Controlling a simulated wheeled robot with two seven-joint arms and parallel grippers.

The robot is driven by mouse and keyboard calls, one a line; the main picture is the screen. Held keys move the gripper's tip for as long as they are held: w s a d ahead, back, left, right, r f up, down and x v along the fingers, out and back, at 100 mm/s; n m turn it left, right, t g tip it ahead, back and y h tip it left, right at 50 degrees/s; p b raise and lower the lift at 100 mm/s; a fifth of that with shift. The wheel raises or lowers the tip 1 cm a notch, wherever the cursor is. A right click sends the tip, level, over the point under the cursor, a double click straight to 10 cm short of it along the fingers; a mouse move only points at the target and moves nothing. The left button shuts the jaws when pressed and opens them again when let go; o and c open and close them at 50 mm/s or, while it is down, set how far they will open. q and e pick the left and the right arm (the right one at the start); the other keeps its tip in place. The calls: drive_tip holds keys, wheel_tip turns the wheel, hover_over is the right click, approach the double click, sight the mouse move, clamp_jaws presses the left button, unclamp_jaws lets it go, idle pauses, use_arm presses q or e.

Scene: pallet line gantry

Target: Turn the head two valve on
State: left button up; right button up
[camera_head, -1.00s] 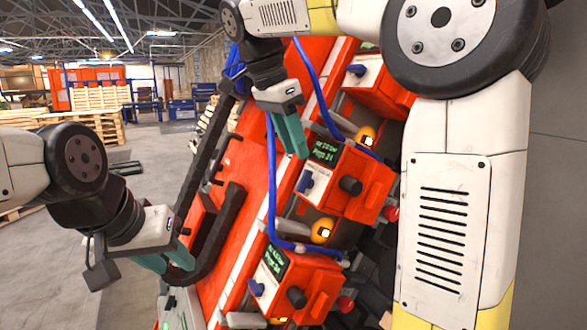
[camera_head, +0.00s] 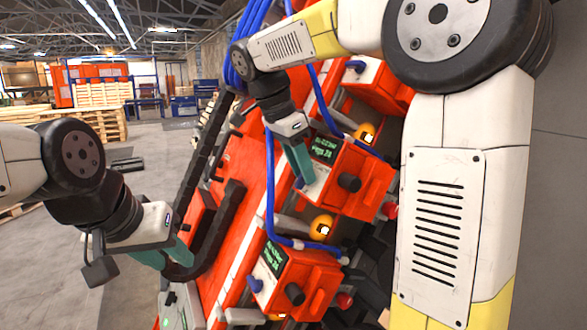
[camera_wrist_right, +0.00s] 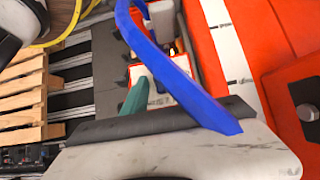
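Three red head boxes line the sloping red gantry: an upper one (camera_head: 378,86), a middle one (camera_head: 368,180) and a lower one (camera_head: 322,284). Each has a small blue valve lever; the middle one's lever (camera_head: 299,184) is partly hidden. My right gripper (camera_head: 305,172) reaches down from above, its teal fingertips at or very near that lever; contact is unclear. One teal finger (camera_wrist_right: 135,97) shows in the right wrist view, in front of a white-faced box. My left gripper (camera_head: 172,258) is by the lower end of a black rail (camera_head: 222,235). Whether either gripper is shut is unclear.
Blue hoses (camera_head: 270,185) loop past the boxes, and one crosses close before the right wrist camera (camera_wrist_right: 165,65). Orange-yellow round fittings (camera_head: 321,227) and black knobs (camera_head: 349,183) stand out nearby. Pallets (camera_head: 100,95) stand far back left; the floor there is open.

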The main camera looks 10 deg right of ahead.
clamp_jaws()
drive_tip(key=n+g, duration=0.1)
drive_tip(key=n+g+h, duration=0.1)
drive_tip(key=n+g, duration=0.1)
drive_tip(key=shift+w+a+n+h, duration=0.25)
drive_tip(key=shift+w+n+h, duration=0.15)
unclamp_jaws()
drive_tip(key=shift+f, duration=0.1)
